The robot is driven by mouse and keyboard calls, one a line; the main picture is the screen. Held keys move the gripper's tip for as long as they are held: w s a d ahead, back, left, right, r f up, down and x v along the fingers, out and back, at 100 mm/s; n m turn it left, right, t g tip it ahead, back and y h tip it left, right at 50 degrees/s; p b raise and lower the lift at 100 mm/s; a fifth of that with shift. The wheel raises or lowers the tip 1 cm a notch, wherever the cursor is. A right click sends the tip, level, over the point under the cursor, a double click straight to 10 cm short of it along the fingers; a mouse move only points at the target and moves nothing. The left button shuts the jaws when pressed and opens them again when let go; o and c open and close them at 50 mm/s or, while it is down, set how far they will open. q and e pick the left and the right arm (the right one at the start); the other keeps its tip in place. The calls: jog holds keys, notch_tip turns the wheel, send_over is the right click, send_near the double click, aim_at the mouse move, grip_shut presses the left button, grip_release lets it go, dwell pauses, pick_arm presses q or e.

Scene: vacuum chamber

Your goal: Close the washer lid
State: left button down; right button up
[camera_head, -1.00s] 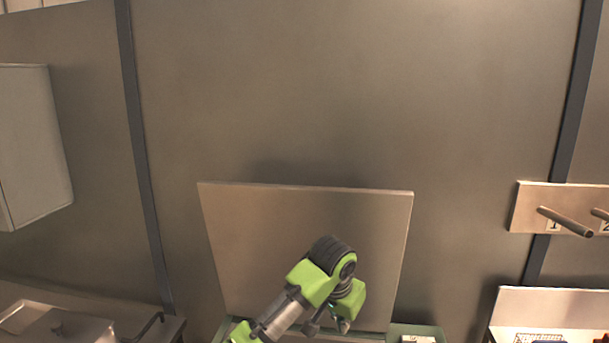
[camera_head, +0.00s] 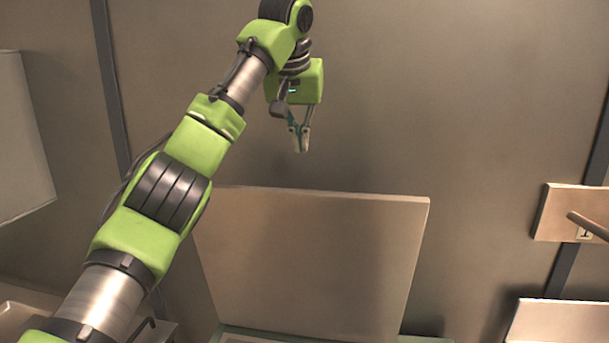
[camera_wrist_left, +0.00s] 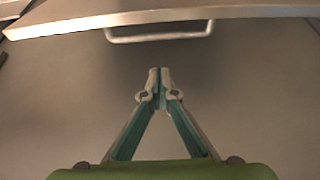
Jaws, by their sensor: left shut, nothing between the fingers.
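The washer lid (camera_head: 315,260) is a flat, plain panel standing open and nearly upright against the wall. The green top edge of the washer (camera_head: 235,332) shows just below it. My left gripper (camera_head: 301,150) points down above the lid's top edge, near its middle, and appears apart from it. Its fingers are shut and empty. In the left wrist view the shut fingertips (camera_wrist_left: 160,75) are in front of a pale panel edge (camera_wrist_left: 150,20), which looks like the lid. A metal bar handle (camera_wrist_left: 160,34) sticks out beside that edge. The washer's inside is mostly out of view.
A grey cabinet (camera_head: 20,140) hangs at the left. A metal counter or sink (camera_head: 20,315) is low at the left, partly behind my arm. The wall above the lid is bare.

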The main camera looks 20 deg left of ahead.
pick_arm(q)
notch_tip(320, 180, down, 8)
jog(key=p, duration=0.4)
jog(key=shift+s+r+p, duration=0.1)
jog(key=shift+s+p, duration=0.05)
jog(key=shift+p, duration=0.15)
jog(key=shift+s+d, duration=0.15)
jog(key=shift+s, duration=0.15)
jog(key=shift+f, duration=0.3)
jog(key=shift+r, duration=0.1)
pick_arm(e)
jog(key=r, duration=0.1)
jog(key=s+r, duration=0.1)
jog(key=r, duration=0.3)
jog(key=shift+s+a, duration=0.15)
jog(key=shift+s, duration=0.25)
